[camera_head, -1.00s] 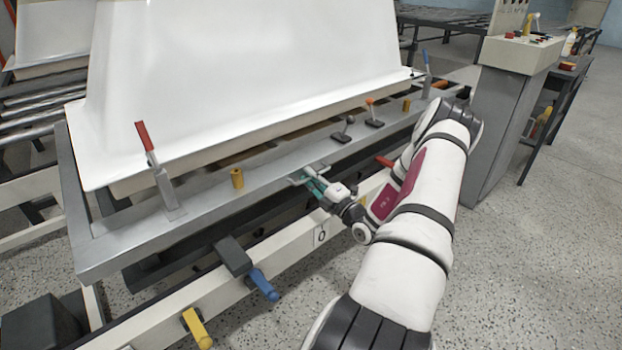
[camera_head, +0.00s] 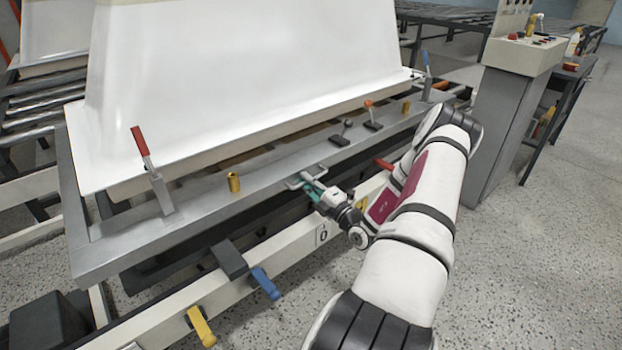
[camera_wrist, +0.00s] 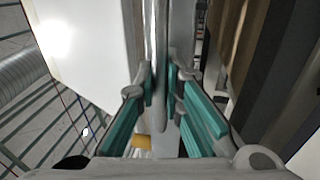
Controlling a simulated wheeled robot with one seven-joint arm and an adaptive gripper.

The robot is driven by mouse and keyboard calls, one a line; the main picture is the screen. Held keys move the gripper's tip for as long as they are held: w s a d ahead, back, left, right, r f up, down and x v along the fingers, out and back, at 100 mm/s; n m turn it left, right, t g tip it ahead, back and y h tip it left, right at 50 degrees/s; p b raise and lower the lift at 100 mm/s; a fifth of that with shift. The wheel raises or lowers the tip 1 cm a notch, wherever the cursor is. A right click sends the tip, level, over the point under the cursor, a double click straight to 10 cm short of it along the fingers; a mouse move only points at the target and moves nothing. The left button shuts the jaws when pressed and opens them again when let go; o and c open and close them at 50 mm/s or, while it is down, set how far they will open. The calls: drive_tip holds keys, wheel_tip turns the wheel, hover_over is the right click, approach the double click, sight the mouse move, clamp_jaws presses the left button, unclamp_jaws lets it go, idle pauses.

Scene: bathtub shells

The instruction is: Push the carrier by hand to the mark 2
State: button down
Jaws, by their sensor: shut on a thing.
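The carrier is a grey metal frame (camera_head: 110,250) bearing a large white tub shell (camera_head: 240,75). A bar handle (camera_head: 292,182) sticks out from its near edge. My gripper (camera_head: 312,188), with teal finger pads, is shut on this handle. In the wrist view, the handle bar (camera_wrist: 161,50) runs between the pads of my gripper (camera_wrist: 161,90). A plate marked 0 (camera_head: 322,234) is on the cream rail below my gripper. I can see no plate marked 2; part of the rail is hidden behind my arm.
A red-handled clamp (camera_head: 152,170) and a brass bush (camera_head: 233,182) stand on the frame. A blue lever (camera_head: 265,283) and a yellow lever (camera_head: 201,326) jut from the rail. A control cabinet (camera_head: 510,110) stands right. Speckled floor is clear in front.

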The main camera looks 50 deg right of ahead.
drive_tip(key=c, duration=2)
unclamp_jaws()
drive_tip(key=shift+s+d, duration=0.1)
drive_tip(key=shift+d, duration=0.25)
drive_tip(key=shift+s, duration=0.1)
drive_tip(key=v, duration=1.2)
